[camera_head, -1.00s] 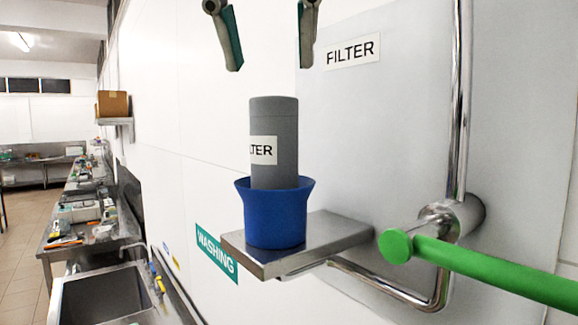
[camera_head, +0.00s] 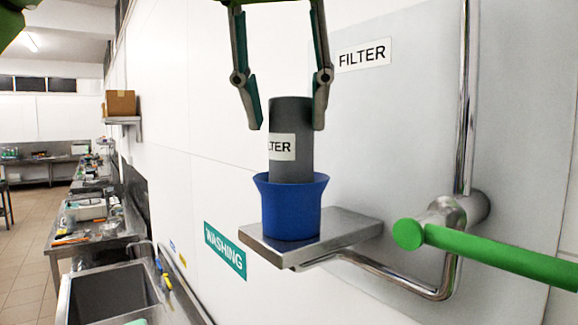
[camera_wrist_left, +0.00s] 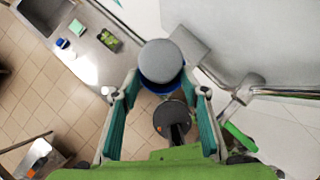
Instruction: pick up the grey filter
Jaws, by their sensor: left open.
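The grey filter (camera_head: 291,155) is an upright cylinder with a white label, standing in a blue flared cup (camera_head: 291,215) on a small metal shelf (camera_head: 330,236). The cup hides its lower part. My left gripper (camera_head: 284,126) is open, pointing down, with its fingertips at the height of the filter's top. One fingertip is left of the filter and the other overlaps its right edge in the head view. In the left wrist view the filter's round top (camera_wrist_left: 160,62) shows just beyond and between the open fingers (camera_wrist_left: 160,85). My right gripper is not seen.
A chrome pipe (camera_head: 466,110) and a green handle bar (camera_head: 500,256) are to the right of the shelf. A sink (camera_head: 112,293) and a counter are at the lower left.

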